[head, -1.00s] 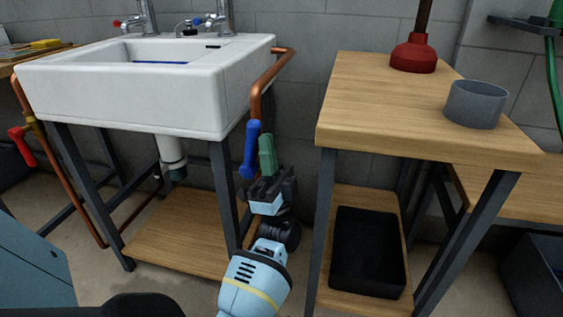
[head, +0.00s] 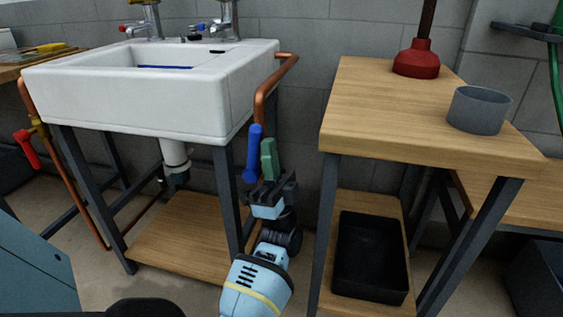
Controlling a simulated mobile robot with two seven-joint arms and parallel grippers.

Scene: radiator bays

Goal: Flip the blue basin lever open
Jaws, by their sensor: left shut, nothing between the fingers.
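The blue basin lever (head: 253,154) is on the copper pipe (head: 262,100) at the right side of the white basin (head: 150,95). The lever hangs down along the pipe, nearly upright in the picture. My left gripper (head: 268,170) is just below and to the right of the lever. Its green fingers are together with nothing seen between them. Whether a finger touches the lever I cannot tell. The valve body behind the lever is mostly hidden. My right gripper is not in view.
A red lever (head: 27,149) is on another pipe at the left. A wooden bench (head: 400,115) stands close on the right, with a grey cup (head: 479,110) and a red plunger (head: 416,60) on it. A black bin (head: 370,258) sits on its lower shelf.

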